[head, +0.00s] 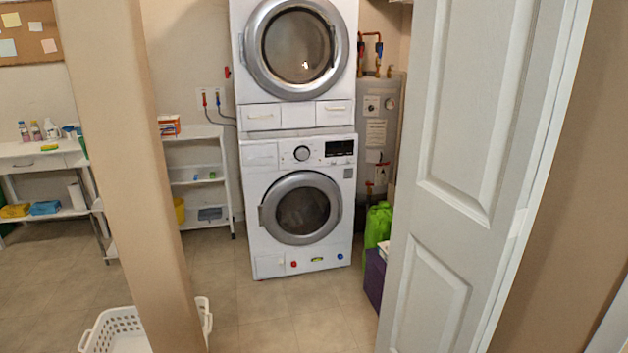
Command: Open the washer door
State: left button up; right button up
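The white front-loading washer (264,232) stands on the floor in the middle of the head view, below a stacked dryer. Its round door (302,208) has a grey ring around dark glass and looks shut. A small handle-like part (262,217) shows at the left edge of the door ring. The washer's control panel with a knob (301,153) and dark display is above the door. Neither of my grippers is in view.
A white folding door (460,180) fills the right side. A beige post (130,150) stands at left, with a white laundry basket (118,330) behind its base. White shelves (203,160) stand left of the washer. Tiled floor (290,310) in front is clear.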

aim_at(269, 213)
jog(key=i, duration=2.1)
